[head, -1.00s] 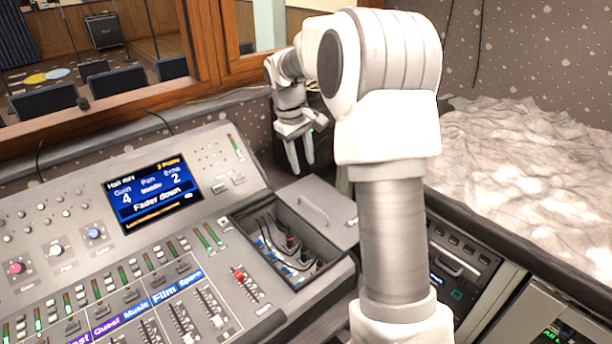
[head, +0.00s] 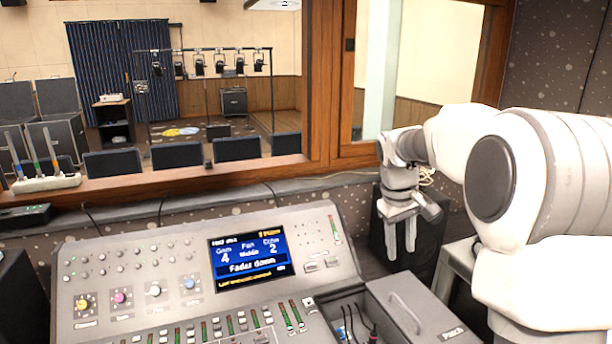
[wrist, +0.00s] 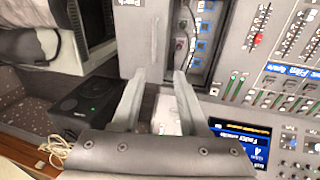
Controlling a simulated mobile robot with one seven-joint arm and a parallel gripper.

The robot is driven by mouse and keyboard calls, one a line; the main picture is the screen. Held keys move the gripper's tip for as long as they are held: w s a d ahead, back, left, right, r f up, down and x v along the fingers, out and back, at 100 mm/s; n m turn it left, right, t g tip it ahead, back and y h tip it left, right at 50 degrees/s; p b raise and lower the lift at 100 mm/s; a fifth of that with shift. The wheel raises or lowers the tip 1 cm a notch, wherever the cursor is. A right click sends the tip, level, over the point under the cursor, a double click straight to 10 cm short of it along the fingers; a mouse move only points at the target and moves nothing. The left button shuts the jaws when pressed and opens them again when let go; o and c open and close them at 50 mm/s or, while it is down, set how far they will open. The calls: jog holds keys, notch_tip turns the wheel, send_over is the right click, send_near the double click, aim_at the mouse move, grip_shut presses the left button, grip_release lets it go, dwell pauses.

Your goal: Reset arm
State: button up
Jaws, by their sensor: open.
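My gripper (head: 401,238) hangs at the back right of the mixing console (head: 85,300), fingers pointing down. Its two fingers are apart with nothing between them. In the wrist view my gripper (wrist: 158,100) is above the console's edge, near an open compartment with cables (wrist: 185,45). The console's screen (head: 247,257) reads "Fader down". The fader rows (head: 240,325) are cut off by the bottom of the head view. A red fader cap (wrist: 257,40) shows in the wrist view.
A grey lid with a handle (head: 425,310) lies right of the cable compartment. A black speaker box (wrist: 85,105) stands close to my gripper. A wooden window frame (head: 320,90) and ledge run behind the console. A stand with coloured sliders (head: 45,182) sits on the ledge at left.

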jog(key=s+a+r+m+t, duration=0.1)
jog(key=s+a+r, duration=0.2)
jog(key=s, duration=0.5)
jog(key=s+a+r+m+t, duration=0.1)
jog(key=s+a+r, duration=0.25)
jog(key=s, duration=0.35)
jog(key=s+a+f+m+t+y, duration=0.1)
jog(key=s+a+f+t+y, duration=0.1)
jog(key=s, duration=1.1)
jog(key=shift+a+f, duration=0.25)
jog(key=shift+f, duration=0.3)
jog(key=shift+s+d+m, duration=0.1)
jog(key=shift+m, duration=0.2)
